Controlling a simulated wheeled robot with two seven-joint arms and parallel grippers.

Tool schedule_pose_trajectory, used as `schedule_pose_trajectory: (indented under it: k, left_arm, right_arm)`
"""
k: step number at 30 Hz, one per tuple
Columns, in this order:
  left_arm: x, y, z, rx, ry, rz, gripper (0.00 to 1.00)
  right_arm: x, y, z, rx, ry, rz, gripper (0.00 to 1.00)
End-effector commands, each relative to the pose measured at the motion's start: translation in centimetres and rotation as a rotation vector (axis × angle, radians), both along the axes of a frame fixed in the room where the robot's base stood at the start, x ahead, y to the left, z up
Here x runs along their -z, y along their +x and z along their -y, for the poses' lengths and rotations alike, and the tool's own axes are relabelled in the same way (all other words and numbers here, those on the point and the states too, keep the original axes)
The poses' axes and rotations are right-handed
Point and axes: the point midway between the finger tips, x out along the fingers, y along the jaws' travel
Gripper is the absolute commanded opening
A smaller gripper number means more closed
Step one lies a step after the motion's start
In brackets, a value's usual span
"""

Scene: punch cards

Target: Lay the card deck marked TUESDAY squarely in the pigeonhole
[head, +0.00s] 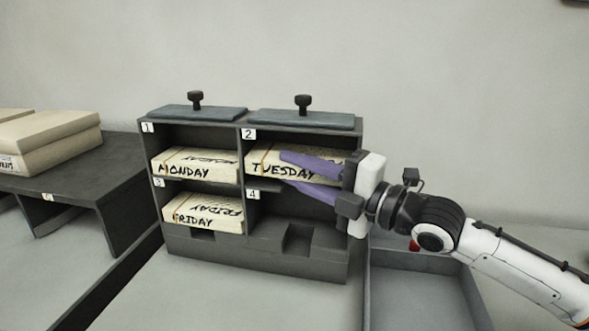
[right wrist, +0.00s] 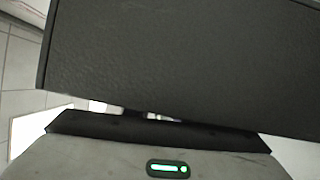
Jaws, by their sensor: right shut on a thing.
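The TUESDAY deck (head: 264,158), cream with black lettering, sits in the upper right compartment, numbered 2, of the dark grey pigeonhole rack (head: 200,250). Its lettered front faces out; its back is hidden inside. My right gripper (head: 285,169) comes from the right and is shut on the deck, with one purple finger across its upper front and the other by its lower edge. The fingers cover part of the deck, so I cannot tell if it lies fully flat. In the right wrist view a dark panel (right wrist: 190,60) hides the deck and fingers. My left gripper is not in view.
The MONDAY deck (head: 195,163) fills compartment 1 and the FRIDAY deck (head: 203,212) compartment 3. Compartment 4 looks empty. Two knobbed slabs (head: 196,112) (head: 304,118) lie on the rack's top. Other decks (head: 50,135) lie on a shelf at left. A grey tray (head: 415,300) is at right.

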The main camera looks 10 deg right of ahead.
Motion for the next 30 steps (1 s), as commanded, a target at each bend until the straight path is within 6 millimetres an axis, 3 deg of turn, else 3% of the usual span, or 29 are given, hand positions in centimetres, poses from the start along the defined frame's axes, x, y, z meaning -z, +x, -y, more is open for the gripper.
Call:
schedule_pose_trajectory:
  k: [1,3,5,11,24,30]
  left_arm:
    - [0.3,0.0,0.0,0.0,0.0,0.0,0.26]
    - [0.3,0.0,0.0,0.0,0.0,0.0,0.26]
    - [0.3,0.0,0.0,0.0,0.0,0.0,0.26]
    - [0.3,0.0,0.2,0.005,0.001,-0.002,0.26]
    - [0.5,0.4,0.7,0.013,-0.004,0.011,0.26]
    - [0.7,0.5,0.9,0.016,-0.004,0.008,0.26]
  right_arm:
    - [4.8,1.3,1.7,0.048,-0.063,-0.074,0.27]
    - [4.8,1.3,1.7,0.048,-0.063,-0.074,0.38]
    - [5.1,1.3,1.7,0.048,-0.065,-0.081,0.41]
    - [5.0,0.8,2.1,0.048,-0.065,-0.077,0.41]
    - [2.0,-6.3,6.2,0.021,-0.027,-0.021,0.45]
    - [1.0,-7.9,6.8,0.011,-0.017,-0.005,0.45]
